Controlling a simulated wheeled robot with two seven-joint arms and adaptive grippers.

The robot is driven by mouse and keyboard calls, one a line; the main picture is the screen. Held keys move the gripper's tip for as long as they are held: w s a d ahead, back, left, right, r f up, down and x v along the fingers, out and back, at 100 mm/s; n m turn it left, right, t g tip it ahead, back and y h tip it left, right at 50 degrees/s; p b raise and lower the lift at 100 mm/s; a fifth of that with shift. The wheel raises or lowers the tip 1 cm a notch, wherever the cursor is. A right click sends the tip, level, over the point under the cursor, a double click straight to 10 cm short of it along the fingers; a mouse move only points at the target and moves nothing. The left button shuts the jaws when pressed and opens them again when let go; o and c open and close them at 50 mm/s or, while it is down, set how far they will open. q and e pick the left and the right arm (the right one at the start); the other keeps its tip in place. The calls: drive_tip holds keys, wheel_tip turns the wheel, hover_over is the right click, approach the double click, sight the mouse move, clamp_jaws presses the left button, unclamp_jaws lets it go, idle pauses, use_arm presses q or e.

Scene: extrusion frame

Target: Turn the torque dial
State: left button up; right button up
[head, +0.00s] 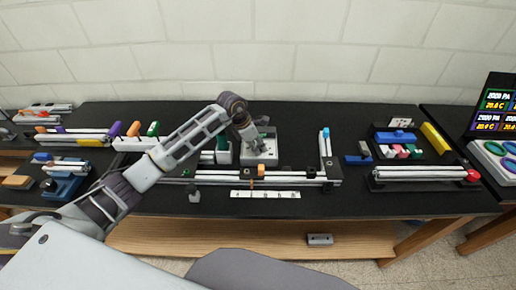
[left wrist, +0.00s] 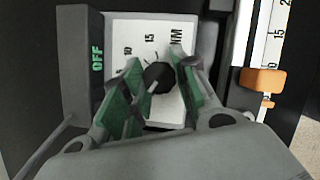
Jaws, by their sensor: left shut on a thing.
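The torque dial (left wrist: 158,77) is a dark round knob on a white scale plate (left wrist: 150,30). The plate carries numbers and the letters NM, and a grey block beside it reads OFF in green. My left gripper (left wrist: 155,85) has its green-padded fingers on both sides of the knob and is shut on it. In the head view the left gripper (head: 252,138) reaches down onto the light grey dial unit (head: 260,157) at the middle of the bench, and the arm hides the knob there. My right gripper is not in view.
Several coloured handles (head: 134,129) stand to the left. A tray of coloured blocks (head: 398,137) and a red-knobbed rail (head: 425,174) are at the right.

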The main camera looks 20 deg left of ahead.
use_arm(q)
drive_tip(key=shift+w+a+m+g+h+b, duration=0.1)
drive_tip(key=shift+m+g+h+b, duration=0.2)
drive_tip(key=shift+m+b, duration=0.85)
drive_tip(key=shift+m+g+h+b, duration=0.1)
drive_tip(key=shift+m+g+b, duration=0.3)
drive_tip(key=shift+m+b, duration=0.7)
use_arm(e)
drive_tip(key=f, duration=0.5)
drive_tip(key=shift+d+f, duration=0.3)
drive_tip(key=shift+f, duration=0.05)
use_arm(q)
drive_tip(key=o, duration=1)
drive_tip(key=shift+r, duration=0.2)
drive_tip(key=shift+a+r, duration=0.25)
drive_tip(key=shift+r, duration=0.25)
drive_tip(key=v, duration=1)
drive_tip(key=shift+r, duration=0.3)
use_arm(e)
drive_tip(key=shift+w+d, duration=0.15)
